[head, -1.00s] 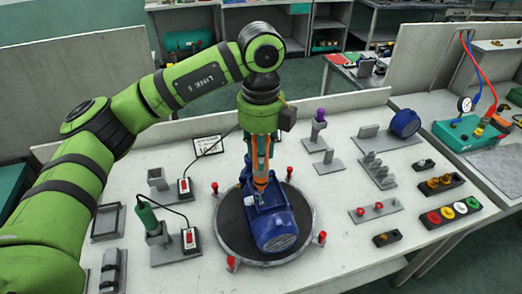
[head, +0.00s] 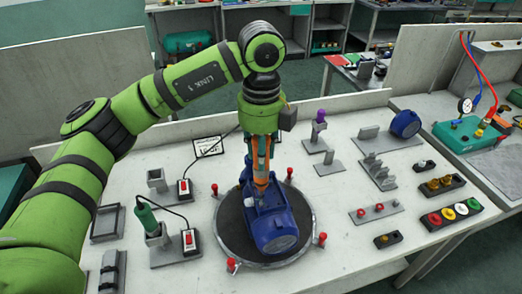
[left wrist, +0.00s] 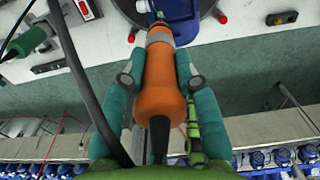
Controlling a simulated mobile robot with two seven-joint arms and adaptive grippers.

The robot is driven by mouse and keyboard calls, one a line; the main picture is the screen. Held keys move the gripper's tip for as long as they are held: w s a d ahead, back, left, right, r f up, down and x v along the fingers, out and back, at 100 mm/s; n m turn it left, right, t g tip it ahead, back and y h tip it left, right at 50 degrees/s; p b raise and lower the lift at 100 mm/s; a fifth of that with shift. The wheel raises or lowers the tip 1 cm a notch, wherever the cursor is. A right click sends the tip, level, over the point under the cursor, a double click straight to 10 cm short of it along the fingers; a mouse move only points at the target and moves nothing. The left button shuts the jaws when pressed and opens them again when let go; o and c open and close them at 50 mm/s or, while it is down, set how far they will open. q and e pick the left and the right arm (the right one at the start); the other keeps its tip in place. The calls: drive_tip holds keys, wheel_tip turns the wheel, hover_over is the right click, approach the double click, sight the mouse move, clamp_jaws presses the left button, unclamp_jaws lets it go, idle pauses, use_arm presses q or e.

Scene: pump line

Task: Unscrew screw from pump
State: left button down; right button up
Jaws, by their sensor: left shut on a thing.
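The blue pump (head: 275,221) lies on a round dark turntable (head: 232,222) in the middle of the bench. My left gripper (head: 260,160) is above it, pointing down. It is shut on an orange electric screwdriver (head: 261,181). In the left wrist view the orange tool (left wrist: 160,88) sits between the two teal fingers (left wrist: 158,85), its tip end toward the blue pump (left wrist: 180,20). The screwdriver's tip reaches the pump's upper side, but contact and the screw itself are too small to tell. My right gripper is not in view.
Red-topped posts (head: 320,239) ring the turntable. A green tool (head: 147,215) stands in a holder at the left, beside a red switch box (head: 190,241). At the right are grey stands (head: 377,170), a blue motor part (head: 405,123) and a tray of coloured buttons (head: 452,213).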

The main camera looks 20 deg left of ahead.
use_arm(q)
drive_tip(key=shift+w+r, duration=0.1)
drive_tip(key=shift+r, duration=0.25)
idle(0.3)
drive_tip(key=shift+r+p, duration=1.8)
drive_tip(key=shift+r, duration=0.95)
